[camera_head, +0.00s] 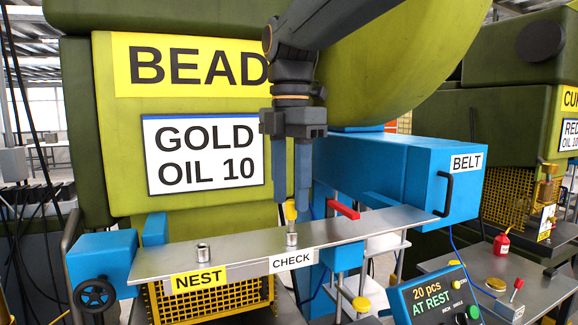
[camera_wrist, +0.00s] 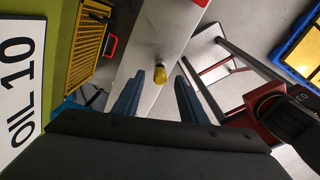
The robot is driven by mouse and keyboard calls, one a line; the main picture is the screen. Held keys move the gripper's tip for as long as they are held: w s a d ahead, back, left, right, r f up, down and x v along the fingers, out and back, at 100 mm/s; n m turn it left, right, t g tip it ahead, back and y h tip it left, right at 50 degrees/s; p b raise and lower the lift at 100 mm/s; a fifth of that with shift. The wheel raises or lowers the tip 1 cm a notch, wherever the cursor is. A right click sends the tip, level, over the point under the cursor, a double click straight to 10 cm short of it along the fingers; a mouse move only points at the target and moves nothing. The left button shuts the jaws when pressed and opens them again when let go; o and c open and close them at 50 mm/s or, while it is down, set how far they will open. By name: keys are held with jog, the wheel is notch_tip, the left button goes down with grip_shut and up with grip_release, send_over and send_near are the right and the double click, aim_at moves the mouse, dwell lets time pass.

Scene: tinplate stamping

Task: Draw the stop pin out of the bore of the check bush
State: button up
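The stop pin has a yellow knob (camera_head: 290,209) and stands upright in the check bush (camera_head: 292,239), a small metal ring on the grey plate (camera_head: 240,238) behind the CHECK label (camera_head: 293,260). My gripper (camera_head: 292,203) points down over the pin, its two dark fingers apart. In the head view the knob shows between the fingertips. In the wrist view the yellow knob (camera_wrist: 160,74) appears between the two open fingers (camera_wrist: 160,76), with a gap on each side. The pin's lower part is hidden in the bush.
A second bush (camera_head: 203,253) stands on the plate near the NEST label (camera_head: 199,279). A red bar (camera_head: 343,210) lies behind the check bush to the right. A handwheel (camera_head: 96,294) is at the left, the blue BELT housing (camera_head: 420,170) at the right. The plate between the bushes is clear.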

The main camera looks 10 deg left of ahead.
jog(key=shift+f, duration=1.25)
grip_shut()
jog(key=shift+r+p, duration=1.65)
jog(key=shift+p, duration=0.3)
jog(key=shift+r+p, duration=1.95)
jog(key=shift+r, duration=0.05)
